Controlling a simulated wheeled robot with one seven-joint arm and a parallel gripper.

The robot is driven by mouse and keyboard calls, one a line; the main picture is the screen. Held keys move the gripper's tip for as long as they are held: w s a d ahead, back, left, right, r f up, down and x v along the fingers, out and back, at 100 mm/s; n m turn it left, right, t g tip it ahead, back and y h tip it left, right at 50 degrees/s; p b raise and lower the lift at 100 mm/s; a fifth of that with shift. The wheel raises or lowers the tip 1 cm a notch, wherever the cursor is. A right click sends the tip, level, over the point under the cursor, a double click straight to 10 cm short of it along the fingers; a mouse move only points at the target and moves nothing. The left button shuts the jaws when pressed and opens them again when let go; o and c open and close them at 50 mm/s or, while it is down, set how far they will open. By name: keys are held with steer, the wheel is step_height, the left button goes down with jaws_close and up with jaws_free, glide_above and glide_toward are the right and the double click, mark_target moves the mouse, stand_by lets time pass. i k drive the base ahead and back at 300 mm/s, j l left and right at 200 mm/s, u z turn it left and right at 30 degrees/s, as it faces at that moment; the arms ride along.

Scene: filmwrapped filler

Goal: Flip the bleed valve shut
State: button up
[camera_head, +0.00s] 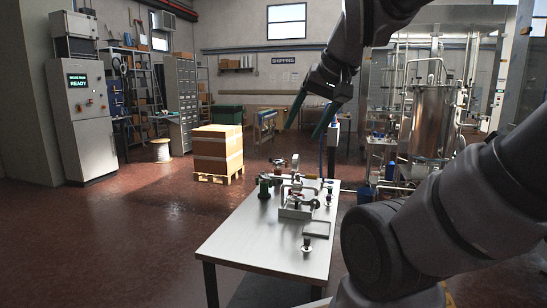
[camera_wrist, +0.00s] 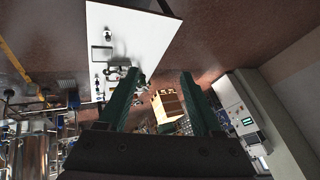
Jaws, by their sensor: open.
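A small pipe-and-valve assembly (camera_head: 297,208) stands on the light metal table (camera_head: 240,240) in the head view. It has pale pipework, small knobs and a reddish upright part. I cannot tell which part is the bleed valve or how its lever is set; it is too small. My gripper (camera_head: 304,131) hangs in the air above and beyond the table, fingers pointing down, open and empty. In the wrist view my gripper (camera_wrist: 159,80) shows two green fingers spread wide with nothing between them. The table (camera_wrist: 135,35) appears there beyond the left finger, which partly covers its fittings.
A dark green fitting (camera_head: 264,188) and small stands (camera_head: 307,244) share the table. A wrapped carton stack (camera_head: 218,152) sits on a pallet behind it. A steel tank (camera_head: 433,120) with piping stands right. A control cabinet (camera_head: 84,105) stands left. Open floor lies left.

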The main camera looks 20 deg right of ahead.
mark_target(308, 176)
steer(key=i+l, duration=0.35)
steer(key=l, duration=0.15)
steer(key=i+l, duration=0.35)
steer(key=l, duration=0.15)
